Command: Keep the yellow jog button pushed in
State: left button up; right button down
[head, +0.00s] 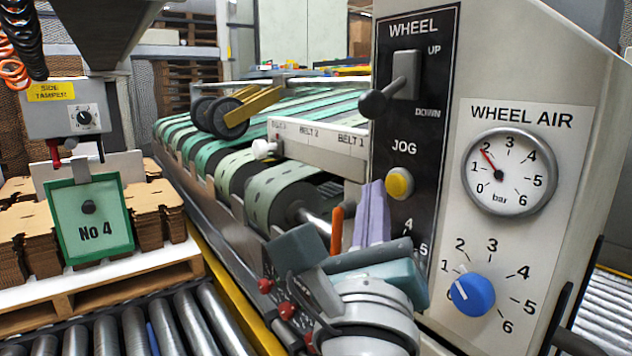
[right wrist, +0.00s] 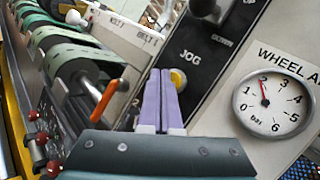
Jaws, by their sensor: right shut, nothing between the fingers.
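The yellow jog button (head: 399,183) sits in a round grey collar under the word JOG on the black panel (head: 410,130). It also shows in the right wrist view (right wrist: 178,79), partly hidden behind a finger. My right gripper (head: 376,187) has pale purple fingers, shut with nothing between them. Its tips are just left of the button in the head view, and they show in the right wrist view (right wrist: 160,76). I cannot tell whether the tips touch the button or whether it is pushed in. My left gripper is not in view.
Above the button is a WHEEL lever (head: 388,92). An orange handle (head: 337,230) stands left of my fingers, by the green-striped belts (head: 270,190).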

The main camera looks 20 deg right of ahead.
jog(key=shift+w+d, duration=0.15)
jog(key=shift+d, duration=0.2)
dwell(0.3)
jog(key=shift+w+d, duration=0.2)
jog(key=shift+d, duration=0.3)
dwell(0.4)
dwell(2.6)
jog(key=shift+s+a, duration=0.1)
jog(key=shift+a, duration=0.05)
jog(key=shift+s+a, duration=0.25)
jog(key=shift+a, duration=0.45)
